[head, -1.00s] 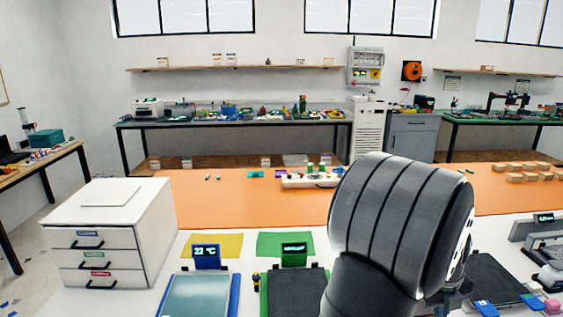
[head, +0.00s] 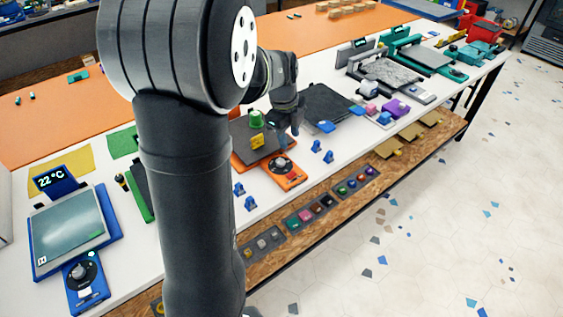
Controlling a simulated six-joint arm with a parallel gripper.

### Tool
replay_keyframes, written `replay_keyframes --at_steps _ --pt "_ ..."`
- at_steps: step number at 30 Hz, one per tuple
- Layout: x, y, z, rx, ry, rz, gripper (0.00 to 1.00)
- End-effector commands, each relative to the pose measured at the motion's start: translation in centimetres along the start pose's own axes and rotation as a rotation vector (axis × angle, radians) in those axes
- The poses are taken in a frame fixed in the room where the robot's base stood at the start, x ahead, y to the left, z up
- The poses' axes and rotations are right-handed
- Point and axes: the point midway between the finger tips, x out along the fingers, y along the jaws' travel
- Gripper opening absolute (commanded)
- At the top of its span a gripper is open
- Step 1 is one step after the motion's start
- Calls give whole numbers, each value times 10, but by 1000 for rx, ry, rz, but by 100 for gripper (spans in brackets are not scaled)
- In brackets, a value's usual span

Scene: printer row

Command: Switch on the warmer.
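An orange warmer-like unit has a dark plate (head: 240,131) and an orange control box (head: 291,179) with a round knob (head: 281,163) at its front. A green piece (head: 256,118) and a yellow piece (head: 257,141) sit on the plate. My gripper (head: 286,134) hangs just behind the knob, over the unit's right side, apparently apart from the knob. Its fingers are small and dark, so I cannot tell whether they are open. A blue unit (head: 69,233) at the left has a 22 °C display (head: 54,181) and its own knob (head: 80,270). My arm hides part of the green unit (head: 138,190).
Several small blue parts (head: 239,190) lie along the white table's front edge. Grey (head: 391,73) and teal (head: 432,58) machines stand farther right. A wooden shelf (head: 337,190) below holds trays of coloured knobs. The speckled floor in front is clear.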

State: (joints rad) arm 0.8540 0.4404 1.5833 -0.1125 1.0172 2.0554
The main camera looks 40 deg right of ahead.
Motion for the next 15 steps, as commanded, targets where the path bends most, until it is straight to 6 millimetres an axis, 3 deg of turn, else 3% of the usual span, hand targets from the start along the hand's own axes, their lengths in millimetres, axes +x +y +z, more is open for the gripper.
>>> replay_keyframes --at_steps 15 --pt "-16 -8 -1 -977 -79 79 39"
